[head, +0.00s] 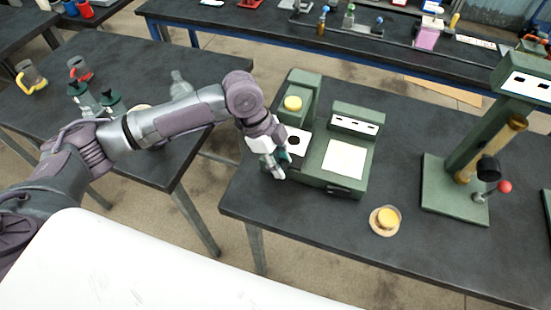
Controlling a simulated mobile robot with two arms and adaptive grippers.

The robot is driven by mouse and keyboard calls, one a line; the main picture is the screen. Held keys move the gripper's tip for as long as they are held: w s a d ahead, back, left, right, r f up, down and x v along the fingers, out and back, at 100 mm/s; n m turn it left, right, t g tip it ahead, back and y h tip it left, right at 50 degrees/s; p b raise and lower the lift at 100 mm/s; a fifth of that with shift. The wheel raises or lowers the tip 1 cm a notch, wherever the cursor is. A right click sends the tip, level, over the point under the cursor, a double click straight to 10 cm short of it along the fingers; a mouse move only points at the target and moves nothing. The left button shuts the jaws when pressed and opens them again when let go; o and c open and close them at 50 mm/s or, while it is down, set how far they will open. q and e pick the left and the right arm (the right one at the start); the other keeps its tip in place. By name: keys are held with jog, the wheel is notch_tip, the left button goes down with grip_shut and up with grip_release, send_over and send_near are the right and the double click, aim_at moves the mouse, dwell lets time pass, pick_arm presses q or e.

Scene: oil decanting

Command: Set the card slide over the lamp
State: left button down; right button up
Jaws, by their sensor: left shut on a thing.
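A green bench instrument (325,184) stands on the dark table in the middle. On its left part lies a white card with a dark round spot (299,138), which looks like the card slide. On its right part is a bright white square (345,160), perhaps the lamp window; nothing covers it. My left gripper (276,168) reaches in from the left and is at the card's left edge, pointing down. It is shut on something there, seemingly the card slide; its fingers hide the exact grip. My right gripper is not in view.
A small dish with a yellow piece (385,220) lies to the right. A tall green stand (455,190) stands further right. The table's front edge is near.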

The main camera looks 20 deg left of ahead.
pick_arm(q)
jog(key=d+p, duration=0.1)
jog(key=d, duration=0.3)
jog(key=d+p, duration=0.1)
jog(key=d, duration=0.3)
jog(key=d+p, duration=0.1)
jog(key=d, duration=0.4)
jog(key=shift+s+d, duration=0.1)
jog(key=shift+s, duration=0.15)
jog(key=shift+d, duration=0.55)
jog(key=shift+s, duration=0.1)
jog(key=c, duration=1.1)
grip_release()
jog(key=shift+d, duration=0.1)
jog(key=shift+c, duration=0.2)
jog(key=o, duration=0.4)
jog(key=shift+d, duration=0.15)
